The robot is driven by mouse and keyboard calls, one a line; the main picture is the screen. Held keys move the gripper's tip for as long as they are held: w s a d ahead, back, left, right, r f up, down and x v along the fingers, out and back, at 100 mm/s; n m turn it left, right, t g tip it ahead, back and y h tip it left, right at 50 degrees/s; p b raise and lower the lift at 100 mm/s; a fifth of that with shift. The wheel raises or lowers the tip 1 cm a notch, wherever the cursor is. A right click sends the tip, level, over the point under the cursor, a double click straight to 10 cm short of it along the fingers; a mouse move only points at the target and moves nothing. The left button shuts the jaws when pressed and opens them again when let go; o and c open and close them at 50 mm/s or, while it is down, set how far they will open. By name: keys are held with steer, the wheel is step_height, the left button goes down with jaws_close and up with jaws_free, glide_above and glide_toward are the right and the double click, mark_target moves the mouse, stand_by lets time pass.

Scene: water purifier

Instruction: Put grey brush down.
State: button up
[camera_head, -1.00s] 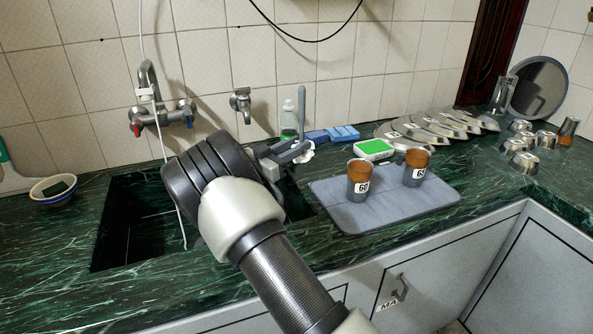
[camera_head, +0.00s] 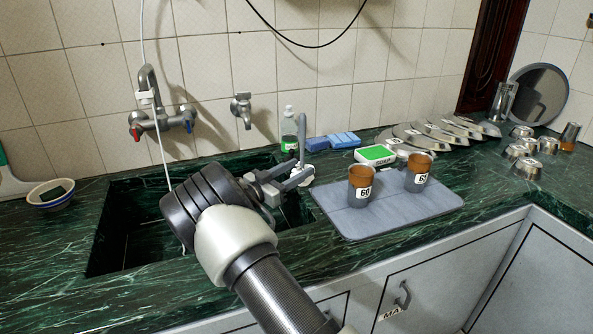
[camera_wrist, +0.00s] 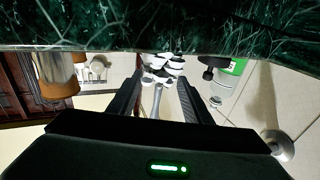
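The grey brush (camera_head: 302,135) stands roughly upright behind the sink, its grey handle pointing up. In the wrist view the brush's grey handle (camera_wrist: 156,98) and white bristles (camera_wrist: 163,66) show between and beyond the fingertips. My gripper (camera_wrist: 161,76) has its fingers apart, with a gap to each side of the handle. The brush's base looks close to the counter, but contact is hard to tell.
A green-labelled bottle (camera_head: 289,132) and blue sponges (camera_head: 331,141) stand close behind the brush. The sink (camera_head: 135,232) lies left.

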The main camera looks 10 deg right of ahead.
steer(key=shift+r, duration=0.15)
steer(key=shift+a+r, duration=0.1)
steer(key=shift+r, duration=0.05)
steer(key=r+p+v, duration=0.1)
steer(key=p+v, duration=0.2)
steer(key=v, duration=0.8)
steer(key=w+r+n+t+y, duration=0.35)
steer(key=w+r+y, duration=0.4)
steer(key=r, duration=0.45)
steer(key=s+r+n+y, duration=0.3)
steer(key=s+r+y, duration=0.5)
steer(key=r, duration=0.1)
steer(key=s+d+n+g+y, duration=0.1)
steer(key=s+n+g+y, duration=0.25)
steer(key=s, duration=1.45)
steer(key=s+d+f+g+h, duration=0.1)
steer(key=s+d+f+g, duration=0.1)
steer(key=s, duration=0.8)
steer(key=s+d+f+n+g+h, duration=0.1)
steer(key=s+d+f, duration=0.4)
steer(key=s, duration=0.5)
steer(key=shift+d+g+h, duration=0.6)
steer(key=shift+g+h, duration=0.2)
steer(key=shift+g, duration=0.1)
